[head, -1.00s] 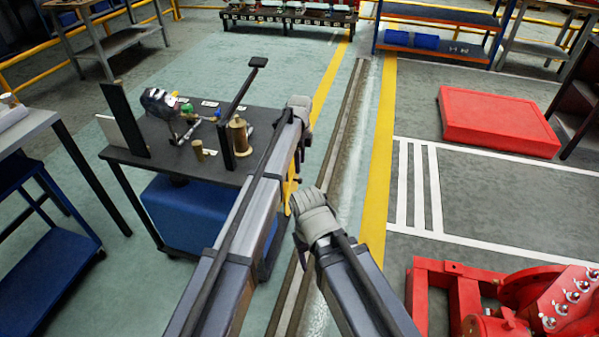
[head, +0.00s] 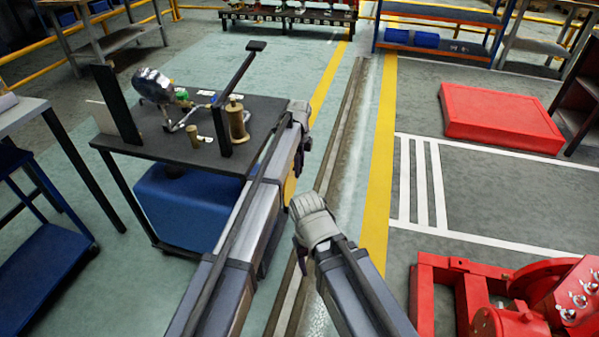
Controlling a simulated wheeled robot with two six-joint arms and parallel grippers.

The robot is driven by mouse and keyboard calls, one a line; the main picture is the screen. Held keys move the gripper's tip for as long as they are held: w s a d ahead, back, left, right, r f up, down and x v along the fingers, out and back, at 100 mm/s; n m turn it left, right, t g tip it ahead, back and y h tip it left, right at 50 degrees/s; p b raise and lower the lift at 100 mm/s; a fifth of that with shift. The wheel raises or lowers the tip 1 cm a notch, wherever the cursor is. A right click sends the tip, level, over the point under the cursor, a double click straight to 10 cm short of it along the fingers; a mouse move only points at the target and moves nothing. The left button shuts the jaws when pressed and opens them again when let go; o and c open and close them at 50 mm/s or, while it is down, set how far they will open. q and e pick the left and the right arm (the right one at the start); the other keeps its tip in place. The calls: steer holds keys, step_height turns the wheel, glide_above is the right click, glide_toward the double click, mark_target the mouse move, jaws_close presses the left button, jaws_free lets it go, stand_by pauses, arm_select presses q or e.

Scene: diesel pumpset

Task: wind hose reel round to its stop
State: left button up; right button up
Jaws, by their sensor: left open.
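I cannot pick out a hose reel with certainty in the head view. My left arm reaches up past the right end of a black-topped cart (head: 255,110), and its last links bend down there. My left gripper (head: 297,172) shows only in part beside my own arm; it is open, with nothing visible held. My right arm bends at a pale grey joint (head: 314,222) over the floor rail, and its gripper is hidden below. A brass spool-like piece (head: 237,122) and a small brass cylinder (head: 193,138) stand on the cart.
A shiny silver object (head: 153,86) and black uprights stand on the cart. Red machinery (head: 520,310) fills the lower right. A red platform (head: 498,112) lies beyond white floor stripes. A grey table (head: 22,122) is at left. The floor between is clear.

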arm_select(q)
jaws_close()
stand_by(0.6)
stand_by(0.9)
